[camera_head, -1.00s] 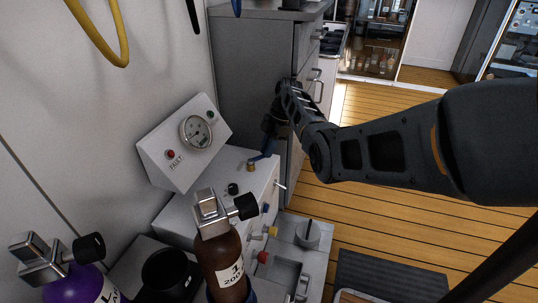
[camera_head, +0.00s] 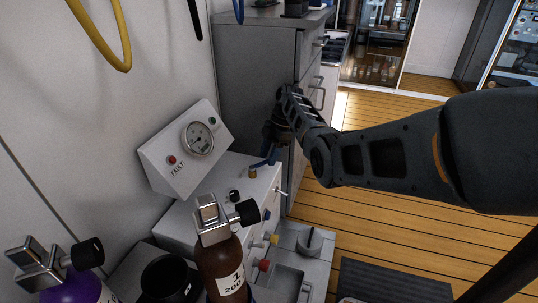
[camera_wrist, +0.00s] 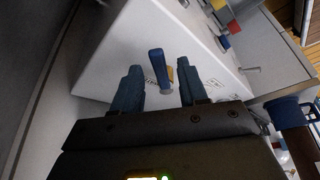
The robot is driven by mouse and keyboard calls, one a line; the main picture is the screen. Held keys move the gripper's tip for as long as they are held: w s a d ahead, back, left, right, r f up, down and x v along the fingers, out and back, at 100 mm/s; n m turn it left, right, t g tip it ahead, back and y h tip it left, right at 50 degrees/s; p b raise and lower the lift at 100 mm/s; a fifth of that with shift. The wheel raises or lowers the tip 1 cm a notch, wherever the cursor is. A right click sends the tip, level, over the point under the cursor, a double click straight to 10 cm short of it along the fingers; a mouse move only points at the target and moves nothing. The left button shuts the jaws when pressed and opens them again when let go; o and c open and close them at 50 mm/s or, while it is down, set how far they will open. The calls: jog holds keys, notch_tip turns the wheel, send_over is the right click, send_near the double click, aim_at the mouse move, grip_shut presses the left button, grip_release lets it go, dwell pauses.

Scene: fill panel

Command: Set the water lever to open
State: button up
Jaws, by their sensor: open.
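The water lever is a blue handle (camera_head: 265,161) on a brass valve stem (camera_head: 253,172), on top of the white panel box (camera_head: 210,195). In the wrist view the blue lever (camera_wrist: 157,65) stands between my two fingers, with brass showing beside it. My gripper (camera_wrist: 160,88) is open, one finger on each side of the lever, with gaps visible, so it is not clamped. In the head view my gripper (camera_head: 272,148) is just above and behind the lever, its fingertips partly hidden. Any open or shut marking is too small to read.
A sloped gauge box (camera_head: 186,146) marked FAULT stands left of the lever. A black knob (camera_head: 234,196) and a small metal toggle (camera_head: 281,192) are close by. A brown bottle (camera_head: 222,262) stands in front. A grey cabinet (camera_head: 252,75) rises behind my gripper.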

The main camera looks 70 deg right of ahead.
jog(key=shift+r, duration=0.1)
jog(key=shift+r, duration=0.35)
jog(key=r+p, duration=0.1)
jog(key=r, duration=0.1)
jog(key=r+p, duration=0.1)
jog(key=r, duration=0.1)
jog(key=shift+s+d, duration=0.2)
jog(key=shift+s, duration=0.2)
jog(key=s+d+r+p, duration=0.3)
jog(key=s+r, duration=0.3)
jog(key=s, duration=0.3)
jog(key=shift+s+d, duration=0.35)
jog(key=shift+d, duration=0.5)
jog(key=shift+c, duration=0.4)
